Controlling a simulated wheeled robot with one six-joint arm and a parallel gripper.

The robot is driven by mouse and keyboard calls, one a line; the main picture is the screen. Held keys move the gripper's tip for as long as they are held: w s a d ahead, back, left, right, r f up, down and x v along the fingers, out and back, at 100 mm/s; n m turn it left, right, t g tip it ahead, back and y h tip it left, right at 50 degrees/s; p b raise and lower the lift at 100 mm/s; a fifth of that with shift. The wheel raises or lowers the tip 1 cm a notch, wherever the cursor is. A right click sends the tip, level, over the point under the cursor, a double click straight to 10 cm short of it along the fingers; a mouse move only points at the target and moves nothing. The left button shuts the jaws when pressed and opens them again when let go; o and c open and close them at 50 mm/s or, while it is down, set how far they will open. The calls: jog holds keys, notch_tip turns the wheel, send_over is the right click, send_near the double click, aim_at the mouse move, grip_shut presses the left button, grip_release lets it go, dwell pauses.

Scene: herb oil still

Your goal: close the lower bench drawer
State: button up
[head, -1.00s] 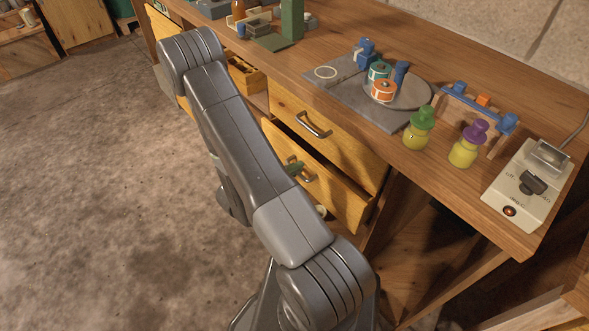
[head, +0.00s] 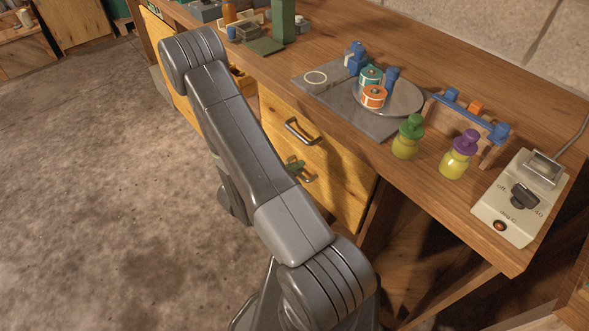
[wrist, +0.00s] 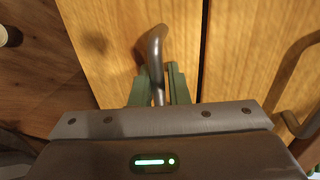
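The lower bench drawer (head: 345,194) sits beneath the upper drawer (head: 335,150). Its front looks flush with the upper one, with no open gap seen. In the wrist view its wooden front (wrist: 105,45) fills the middle, with a thin dark seam beside the neighbouring drawer front (wrist: 250,50). My gripper (wrist: 159,90) has its green fingers on both sides of the lower drawer's metal handle (wrist: 154,45), closed around it. In the head view, my arm partly hides the fingers and this handle (head: 308,178).
The upper drawer's handle (head: 303,131) is close by. The benchtop (head: 425,185) above holds a green-capped bottle (head: 408,138), a purple-capped bottle (head: 459,155) and a switch box (head: 520,198). The concrete floor (head: 90,200) to the left is clear.

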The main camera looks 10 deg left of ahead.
jog(key=p+v, duration=0.1)
jog(key=v, duration=1.3)
jog(key=shift+f, duration=0.1)
jog(key=shift+w+d, duration=0.1)
jog(key=shift+d, duration=0.05)
dwell(0.3)
jog(key=b+x, duration=0.1)
jog(key=x, duration=1.2)
jog(key=shift+w+d, duration=0.1)
jog(key=shift+w, duration=0.2)
